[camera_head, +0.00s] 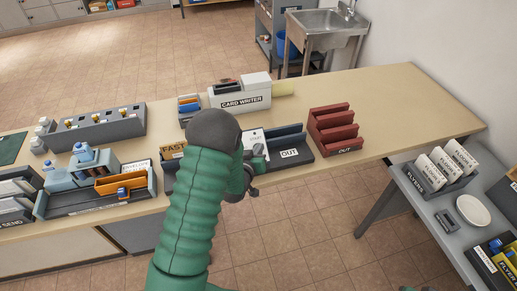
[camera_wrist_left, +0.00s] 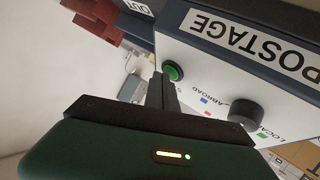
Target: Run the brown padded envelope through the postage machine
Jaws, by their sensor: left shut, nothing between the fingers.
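The postage machine (camera_wrist_left: 215,75) shows in the left wrist view as a white panel with a POSTAGE label, a green button (camera_wrist_left: 173,71) and a black dial (camera_wrist_left: 246,114). In the head view only a white part of it (camera_head: 254,138) shows beside my arm. My left gripper (camera_head: 256,165) is shut and empty in front of the machine. In the left wrist view its fingertips (camera_wrist_left: 162,76) are at the green button; I cannot tell whether they touch it. I cannot make out the brown padded envelope; my arm hides part of the table. My right gripper is not in view.
A dark OUT tray (camera_head: 289,152) adjoins the machine on the right, with a red OUT rack (camera_head: 335,130) beyond it. The card writer (camera_head: 240,97) stands behind. A tray with an orange item (camera_head: 120,183) is at left. The table's right end is clear.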

